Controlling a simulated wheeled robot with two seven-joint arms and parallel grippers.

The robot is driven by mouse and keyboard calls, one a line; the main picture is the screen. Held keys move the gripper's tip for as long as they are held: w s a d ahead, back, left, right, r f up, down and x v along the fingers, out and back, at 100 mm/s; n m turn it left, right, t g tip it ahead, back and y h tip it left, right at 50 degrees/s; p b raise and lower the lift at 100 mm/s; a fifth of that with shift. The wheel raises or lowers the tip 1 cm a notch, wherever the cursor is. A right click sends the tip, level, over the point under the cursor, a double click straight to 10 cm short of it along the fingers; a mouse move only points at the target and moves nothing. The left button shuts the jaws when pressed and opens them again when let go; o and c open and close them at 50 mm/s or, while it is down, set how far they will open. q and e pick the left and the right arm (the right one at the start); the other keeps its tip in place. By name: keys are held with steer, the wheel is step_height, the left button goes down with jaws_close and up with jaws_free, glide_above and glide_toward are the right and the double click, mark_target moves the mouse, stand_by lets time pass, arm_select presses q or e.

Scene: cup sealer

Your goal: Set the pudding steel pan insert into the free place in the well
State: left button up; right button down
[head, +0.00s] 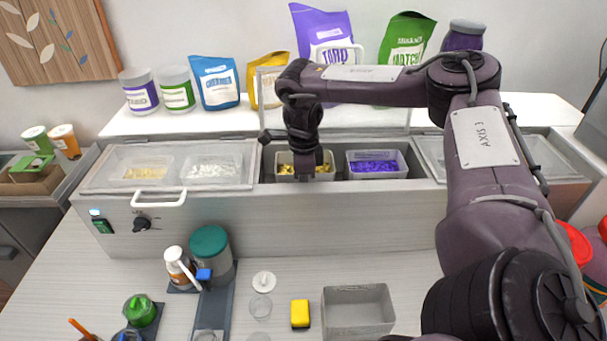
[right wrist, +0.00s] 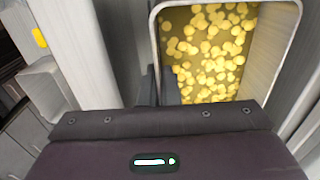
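The pudding steel pan insert (head: 328,171), filled with yellow pieces, is in the open well (head: 338,153), left of another insert with purple contents (head: 377,164). Its rim looks about level with that insert's rim; whether its base is seated is hidden. My right gripper (head: 304,177) reaches down at the pudding insert. In the right wrist view, its fingers (right wrist: 158,88) sit close together around the insert's left wall, with the yellow contents (right wrist: 207,52) to the right. My left gripper is not in view.
Clear lids cover the wells at left (head: 170,167) and right. A raised clear lid (head: 345,116) stands behind the open well. An empty grey bin (head: 358,312), a yellow sponge (head: 300,314) and a green-lidded jar (head: 210,252) stand on the front counter. Bags and tubs line the back shelf.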

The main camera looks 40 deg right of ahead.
steer(key=shift+r, duration=0.1)
steer(key=c, duration=1.6)
jaws_free()
steer(key=shift+s, duration=0.1)
